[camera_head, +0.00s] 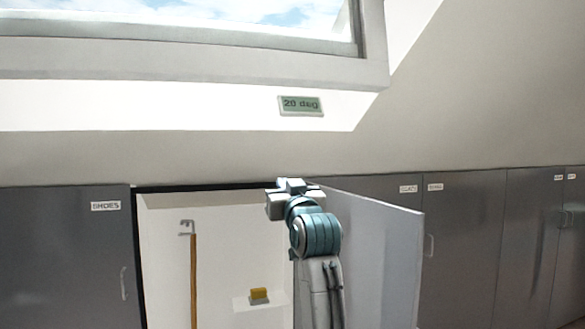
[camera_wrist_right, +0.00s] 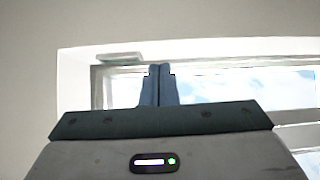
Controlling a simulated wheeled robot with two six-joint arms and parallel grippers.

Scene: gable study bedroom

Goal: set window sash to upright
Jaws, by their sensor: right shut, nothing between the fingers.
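The roof window (camera_head: 190,62) fills the top left of the head view, with sky showing through it; its upper part is cut off. The sash's lower bar (camera_head: 180,35) shows inside the pale frame, but its full tilt cannot be told. A small display (camera_head: 300,105) below the window reads "20 deg". My right gripper (camera_head: 290,186) is raised below the display, apart from the sash, and its fingers are hidden in the head view. In the right wrist view its fingers (camera_wrist_right: 158,75) are together and empty, pointing toward the window frame (camera_wrist_right: 220,48). My left gripper is not in view.
Closed grey cupboards (camera_head: 65,260) line the wall on both sides.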

